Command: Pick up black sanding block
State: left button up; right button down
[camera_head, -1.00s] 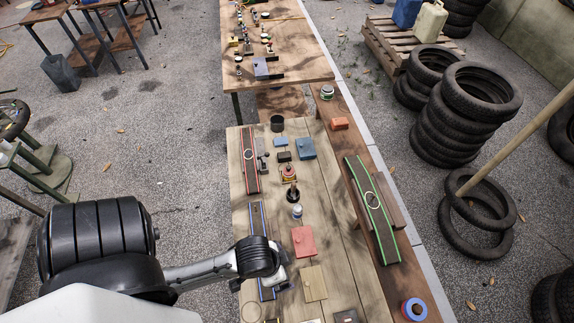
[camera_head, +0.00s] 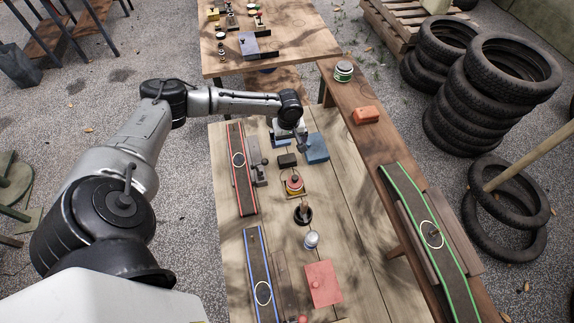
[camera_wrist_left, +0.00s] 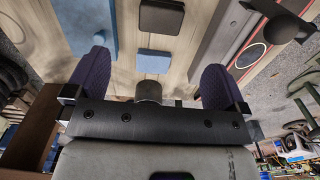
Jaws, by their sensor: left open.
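The black sanding block (camera_head: 287,160) lies flat on the wooden bench in the head view, just nearer to me than my left gripper (camera_head: 293,139). In the left wrist view the black block (camera_wrist_left: 161,17) is at the top centre, beyond the fingertips. My left gripper (camera_wrist_left: 155,78) is open, its two dark purple fingers apart with nothing held. My right gripper is not in view.
A blue box (camera_head: 317,148) stands right of the black block. A red-edged belt (camera_head: 241,170) and a grey metal tool (camera_head: 258,168) lie to its left. A red-and-yellow item (camera_head: 293,183) sits just nearer to me.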

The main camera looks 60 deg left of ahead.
pick_arm(q)
jog(key=b, duration=0.1)
send_over(287, 158)
notch_tip(287, 158, down, 7)
jog(key=shift+d+f, duration=0.15)
jog(key=shift+f, duration=0.05)
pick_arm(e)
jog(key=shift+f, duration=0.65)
pick_arm(q)
jog(key=shift+f, duration=0.6)
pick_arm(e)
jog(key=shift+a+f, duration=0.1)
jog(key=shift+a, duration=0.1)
pick_arm(q)
jog(key=shift+f+b, duration=0.6)
jog(key=shift+f, duration=1.8)
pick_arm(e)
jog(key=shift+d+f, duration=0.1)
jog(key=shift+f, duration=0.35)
pick_arm(q)
jog(key=shift+c, duration=0.3)
jog(key=c, duration=0.9)
jog(key=shift+r, duration=0.15)
